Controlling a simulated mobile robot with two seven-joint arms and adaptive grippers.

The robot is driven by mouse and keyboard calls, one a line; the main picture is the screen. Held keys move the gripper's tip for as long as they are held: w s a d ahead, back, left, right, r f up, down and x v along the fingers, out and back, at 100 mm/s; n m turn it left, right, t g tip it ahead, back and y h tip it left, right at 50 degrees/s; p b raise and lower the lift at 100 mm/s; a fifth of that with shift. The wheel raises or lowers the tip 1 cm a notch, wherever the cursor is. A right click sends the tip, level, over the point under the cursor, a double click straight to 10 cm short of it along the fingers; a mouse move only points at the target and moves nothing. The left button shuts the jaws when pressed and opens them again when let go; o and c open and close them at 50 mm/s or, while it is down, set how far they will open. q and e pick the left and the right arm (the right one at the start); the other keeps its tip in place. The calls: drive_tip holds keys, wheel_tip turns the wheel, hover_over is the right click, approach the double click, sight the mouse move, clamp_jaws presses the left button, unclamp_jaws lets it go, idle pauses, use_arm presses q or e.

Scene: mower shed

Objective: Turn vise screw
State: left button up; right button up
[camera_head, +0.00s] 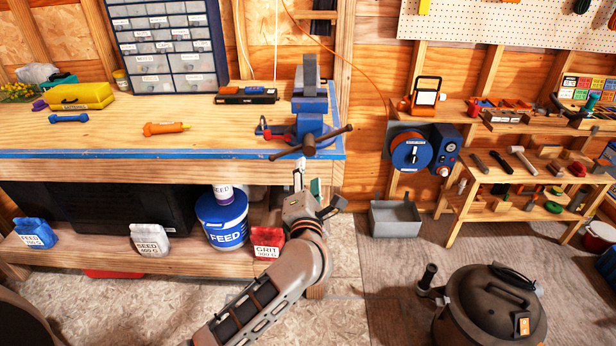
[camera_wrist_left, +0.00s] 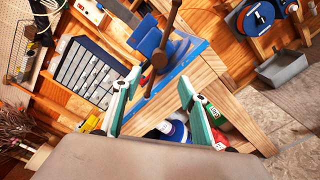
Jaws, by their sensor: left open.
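The blue and grey vise (camera_head: 309,103) is fixed at the right front corner of the workbench. Its screw head (camera_head: 309,146) faces out over the bench's front edge, with a dark handle bar (camera_head: 334,135) through it, tilted with its right end higher. My left gripper (camera_head: 315,187) is below the screw head, in front of the bench edge, open and empty. In the left wrist view its green-padded fingers (camera_wrist_left: 158,80) are spread apart, and the handle bar (camera_wrist_left: 172,18) and screw head (camera_wrist_left: 160,59) appear beyond them, apart from the pads. My right gripper is not in view.
The wooden workbench (camera_head: 230,140) has a blue front edge. A screwdriver (camera_head: 166,128) and a yellow case (camera_head: 80,96) lie on it. A feed bucket (camera_head: 222,222) and bags stand on the shelf below. A grey bin (camera_head: 396,218) and a dark canister (camera_head: 490,305) stand to the right.

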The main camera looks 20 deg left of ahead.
sight(309, 151)
use_arm(q)
drive_tip(key=shift+n, duration=0.5)
drive_tip(key=b+x, duration=0.9)
drive_tip(key=x, duration=0.3)
drive_tip(key=shift+d+r, duration=0.1)
